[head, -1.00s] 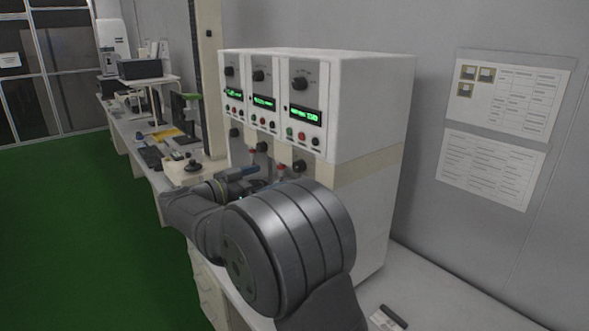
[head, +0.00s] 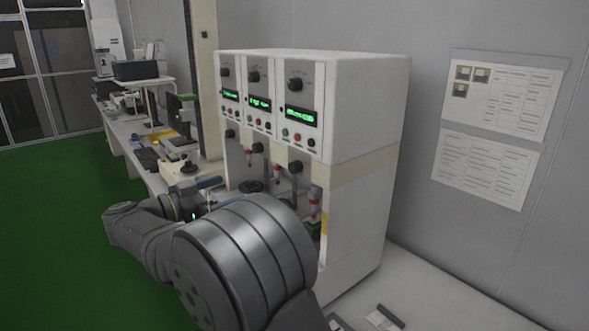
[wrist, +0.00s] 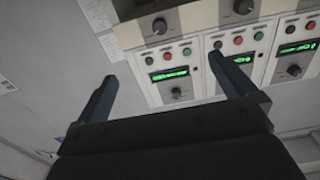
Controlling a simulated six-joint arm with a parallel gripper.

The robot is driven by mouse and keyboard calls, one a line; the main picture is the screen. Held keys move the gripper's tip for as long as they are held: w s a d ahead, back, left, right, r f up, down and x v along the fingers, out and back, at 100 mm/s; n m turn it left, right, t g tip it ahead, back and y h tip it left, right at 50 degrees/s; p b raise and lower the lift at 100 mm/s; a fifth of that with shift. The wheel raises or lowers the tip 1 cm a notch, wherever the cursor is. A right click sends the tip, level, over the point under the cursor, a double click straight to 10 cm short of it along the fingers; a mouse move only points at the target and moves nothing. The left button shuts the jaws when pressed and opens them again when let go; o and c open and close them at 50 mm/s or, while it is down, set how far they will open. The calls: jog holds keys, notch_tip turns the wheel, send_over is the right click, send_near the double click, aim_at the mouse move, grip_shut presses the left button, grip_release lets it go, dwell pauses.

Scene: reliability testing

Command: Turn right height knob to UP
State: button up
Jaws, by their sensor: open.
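The white test machine (head: 365,110) has three side-by-side stations, each with an upper dial, a green display, buttons and a black knob below. The right station's lower black knob (head: 295,167), apparently the right height knob, is uncovered in the head view. The wrist view is upside down; there this knob (wrist: 160,25) is at the top, beyond the open fingers. The right station's upper dial (wrist: 176,93) lies between the fingers in that picture. My gripper (wrist: 162,70) is open and empty, apart from the machine. I cannot read the knob's setting.
Red-banded fixtures (head: 315,193) hang in the machine's lower bays. Papers (head: 495,130) are on the wall at right. A bench (head: 165,170) with instruments runs back at left. The bench top right of the machine (head: 440,290) is mostly clear.

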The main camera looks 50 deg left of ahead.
jog(key=shift+s, duration=0.25)
jog(key=shift+c, duration=0.4)
